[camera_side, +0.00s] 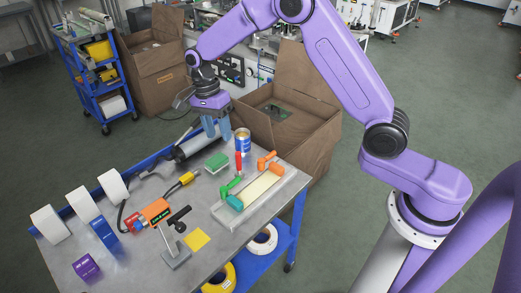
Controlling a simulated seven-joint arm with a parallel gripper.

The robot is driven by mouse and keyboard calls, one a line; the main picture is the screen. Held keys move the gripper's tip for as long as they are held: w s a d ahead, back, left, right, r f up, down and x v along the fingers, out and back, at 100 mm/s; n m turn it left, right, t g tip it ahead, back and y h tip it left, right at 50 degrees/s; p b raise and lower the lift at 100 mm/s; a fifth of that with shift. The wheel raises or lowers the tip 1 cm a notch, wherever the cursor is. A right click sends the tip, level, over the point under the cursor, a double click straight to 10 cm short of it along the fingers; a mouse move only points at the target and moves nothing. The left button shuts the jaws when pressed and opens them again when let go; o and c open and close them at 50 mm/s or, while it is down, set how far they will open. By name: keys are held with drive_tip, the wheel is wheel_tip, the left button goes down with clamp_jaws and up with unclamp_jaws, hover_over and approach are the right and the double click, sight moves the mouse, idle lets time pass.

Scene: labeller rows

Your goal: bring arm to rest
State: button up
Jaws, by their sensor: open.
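My purple arm reaches over from the right, and my gripper (216,136) points down above the back part of the metal-topped table (150,240). Its two bluish fingers are apart, and I see nothing held between them. A dark grey cylinder (193,146) lies just left of and below the fingers. A green block (217,162) lies just in front of the fingers. Whether the fingertips touch anything is hard to tell.
White rolls (80,204) line the table's left edge. An orange device (156,212), a black-handled stand (176,252) and a clamp fixture (250,198) with green and orange handles cover the top. Open cardboard boxes (300,140) stand behind. A blue cart (92,75) is at upper left.

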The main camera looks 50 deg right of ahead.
drive_tip(key=s+a+r+n+t, duration=0.1)
drive_tip(key=s+r+n, duration=0.3)
drive_tip(key=s+n, duration=0.4)
drive_tip(key=s+r+n, duration=0.3)
drive_tip(key=s+n, duration=0.3)
drive_tip(key=s, duration=0.3)
drive_tip(key=s+d+n, duration=0.3)
drive_tip(key=s+n, duration=0.4)
drive_tip(key=s, duration=0.2)
drive_tip(key=s+d+n+t, duration=0.1)
drive_tip(key=s+d+n, duration=0.3)
drive_tip(key=s, duration=0.5)
drive_tip(key=n, duration=0.2)
drive_tip(key=shift+d+r+n+y, duration=0.2)
drive_tip(key=shift+n+y, duration=0.1)
drive_tip(key=shift+n, duration=0.1)
